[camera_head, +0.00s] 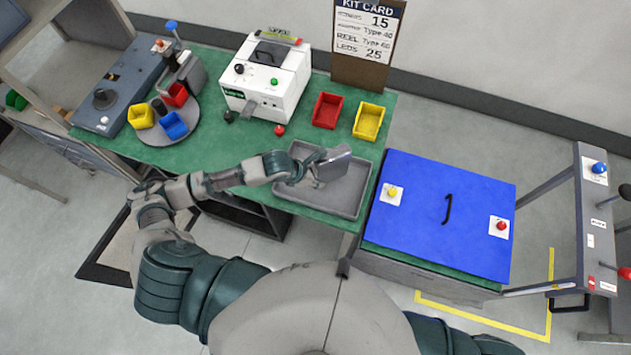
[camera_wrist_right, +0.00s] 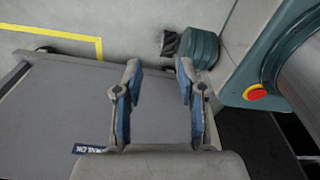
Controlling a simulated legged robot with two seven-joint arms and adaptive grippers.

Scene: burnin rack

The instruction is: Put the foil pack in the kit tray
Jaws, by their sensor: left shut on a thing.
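The kit tray (camera_head: 350,209) is a shallow grey tray on the green bench top, near its front right edge. My left gripper (camera_head: 318,165) is over the tray and shut on the foil pack (camera_head: 334,166), a flat silvery-grey piece. The pack is tilted and appears above the tray floor. The fingers cover part of it, and its exact height is hard to tell. My right gripper (camera_wrist_right: 159,75) shows in the right wrist view, open and empty, with its blue-padded fingers apart.
A red bin (camera_head: 327,110) and a yellow bin (camera_head: 368,121) stand behind the tray. A white machine (camera_head: 265,80) stands behind left, and a round turntable (camera_head: 150,133) with small cups at left. A blue-topped unit (camera_head: 440,180) stands right of the bench.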

